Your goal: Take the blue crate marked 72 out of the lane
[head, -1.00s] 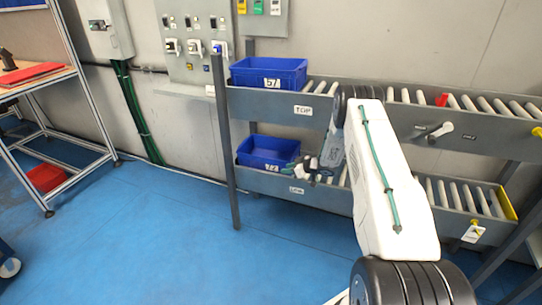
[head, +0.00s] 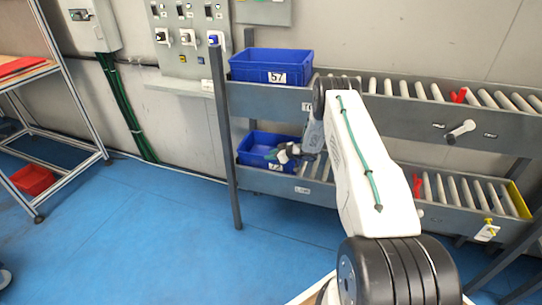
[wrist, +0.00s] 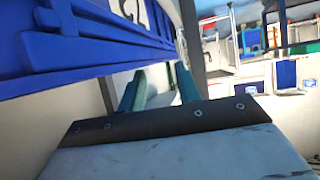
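The lower blue crate (head: 252,157) sits on the low lane. Its label at the front is partly hidden, and I can make out only part of it, seemingly a 72. My gripper (head: 284,153) is at the crate's front right side, near its rim, and overlaps it in the head view. In the wrist view the blue crate wall (wrist: 75,50) fills the upper left, with part of a label. My gripper's two teal fingers (wrist: 158,88) stand apart there, close to the crate's edge. I cannot tell whether they touch it.
Another blue crate (head: 271,68), marked 57, sits on the top lane directly above. A grey post (head: 222,140) stands at the rack's left end. Rollers (head: 460,188) continue to the right on the low lane. The blue floor (head: 150,235) in front is clear.

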